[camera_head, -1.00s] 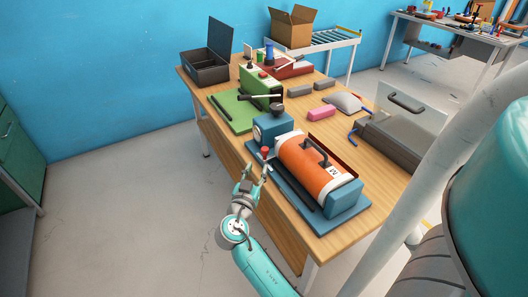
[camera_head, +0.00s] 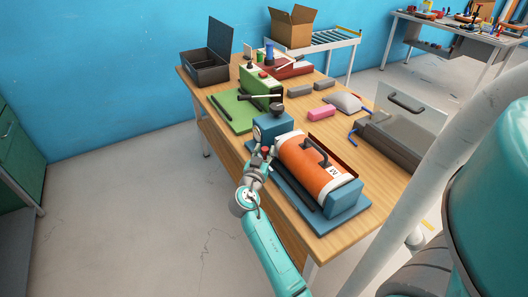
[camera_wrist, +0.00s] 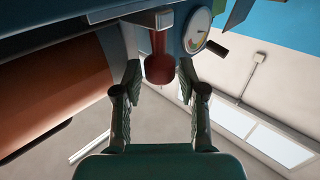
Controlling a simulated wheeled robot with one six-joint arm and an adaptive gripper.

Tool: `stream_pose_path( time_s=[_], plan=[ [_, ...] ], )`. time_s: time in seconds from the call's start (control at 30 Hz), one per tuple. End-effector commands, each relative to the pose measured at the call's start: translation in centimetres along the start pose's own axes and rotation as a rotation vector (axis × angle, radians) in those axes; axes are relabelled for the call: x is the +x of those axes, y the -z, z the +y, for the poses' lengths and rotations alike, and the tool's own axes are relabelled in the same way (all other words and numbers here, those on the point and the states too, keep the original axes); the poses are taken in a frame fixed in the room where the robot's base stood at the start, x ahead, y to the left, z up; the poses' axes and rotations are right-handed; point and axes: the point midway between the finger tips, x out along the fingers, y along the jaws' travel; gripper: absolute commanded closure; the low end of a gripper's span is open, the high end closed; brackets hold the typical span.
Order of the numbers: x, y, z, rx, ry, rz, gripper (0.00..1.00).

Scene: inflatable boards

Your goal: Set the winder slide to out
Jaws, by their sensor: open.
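The blue machine (camera_head: 345,203) with the orange roll (camera_head: 308,165) lies along the near side of the wooden table. A small red knob (camera_head: 265,150) on a short stem sits at its left end, in front of a blue block with a round dial. The slide has no readable label, so I cannot tell its position. My gripper (camera_head: 262,157) is open at this knob. In the wrist view, the red knob (camera_wrist: 160,68) is between the fingertips of the gripper (camera_wrist: 160,75), with a gap visible on each side. The dial (camera_wrist: 197,30) shows just beyond it.
A green machine (camera_head: 235,110) stands further left on the table. A grey case (camera_head: 395,140) is at the right, with a pink block (camera_head: 322,113) and a grey pouch (camera_head: 343,102) between. A black open box (camera_head: 208,68) is at the far corner. The floor at left is clear.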

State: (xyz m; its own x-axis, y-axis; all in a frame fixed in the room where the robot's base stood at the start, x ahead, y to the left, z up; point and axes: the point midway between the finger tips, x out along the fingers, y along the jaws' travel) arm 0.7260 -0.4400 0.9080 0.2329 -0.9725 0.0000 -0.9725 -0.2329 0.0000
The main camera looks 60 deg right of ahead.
Motion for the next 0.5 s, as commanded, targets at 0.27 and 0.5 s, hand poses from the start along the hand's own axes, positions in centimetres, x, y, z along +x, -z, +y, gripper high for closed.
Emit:
stream_pose_path(
  time_s=[0.27,0.5],
  plan=[
    [-0.03,0.0,0.0,0.0,0.0,0.0,1.0],
    [0.71,0.07,-0.76,0.001,0.0,0.001,1.0]
  ],
)
